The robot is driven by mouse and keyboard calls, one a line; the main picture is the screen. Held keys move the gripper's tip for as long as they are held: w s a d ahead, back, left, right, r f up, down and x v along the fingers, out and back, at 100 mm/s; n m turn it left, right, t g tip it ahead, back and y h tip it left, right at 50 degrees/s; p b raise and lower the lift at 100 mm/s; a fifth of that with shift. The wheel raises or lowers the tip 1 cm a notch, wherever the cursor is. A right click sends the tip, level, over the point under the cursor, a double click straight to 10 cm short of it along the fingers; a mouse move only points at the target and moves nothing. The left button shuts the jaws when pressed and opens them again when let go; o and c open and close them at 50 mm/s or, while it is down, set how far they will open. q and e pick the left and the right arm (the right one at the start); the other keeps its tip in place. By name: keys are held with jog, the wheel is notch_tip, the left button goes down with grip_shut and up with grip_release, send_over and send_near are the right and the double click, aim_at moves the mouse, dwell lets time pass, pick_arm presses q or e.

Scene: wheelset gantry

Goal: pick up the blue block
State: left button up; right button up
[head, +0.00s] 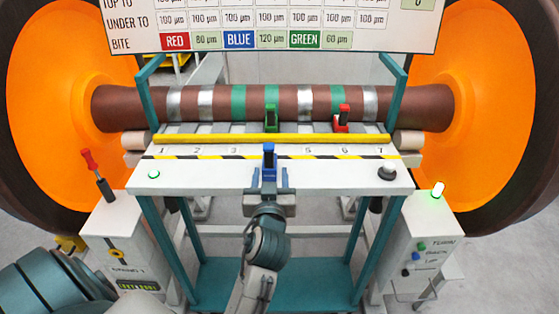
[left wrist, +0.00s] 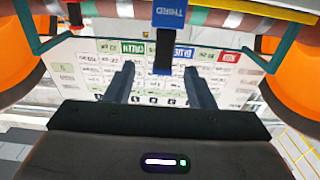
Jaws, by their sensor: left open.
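The blue block (head: 269,158) stands upright at the front middle of the white shelf, with a dark upper part. In the left wrist view the blue block (left wrist: 168,14) bears the word THIRD, and its dark part reaches down between my fingers. My left gripper (head: 269,180) is at the shelf's front edge, just in front of the block. In the left wrist view my left gripper (left wrist: 160,75) is open, one finger to each side of the dark part, with gaps showing. My right gripper is not in view.
The white shelf (head: 210,178) has a black knob (head: 387,172) at right. Large orange wheels stand on both sides.

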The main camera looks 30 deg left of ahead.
aim_at(269, 158)
pick_arm(q)
jog(key=p+x, duration=0.1)
jog(key=x, duration=0.3)
jog(key=shift+w+a, duration=0.1)
jog(key=shift+a, duration=0.05)
jog(key=p+x, duration=0.2)
jog(key=x, duration=0.1)
jog(key=p+x, duration=0.1)
jog(key=shift+w+a+r, duration=0.1)
jog(key=shift+a+r, duration=0.2)
jog(key=shift+r, duration=0.05)
jog(key=shift+w+a+f, duration=0.2)
jog(key=shift+w, duration=0.15)
jog(key=shift+d, duration=0.1)
jog(key=shift+c, duration=0.2)
jog(key=shift+s, duration=0.1)
jog(key=c, duration=0.7)
grip_shut()
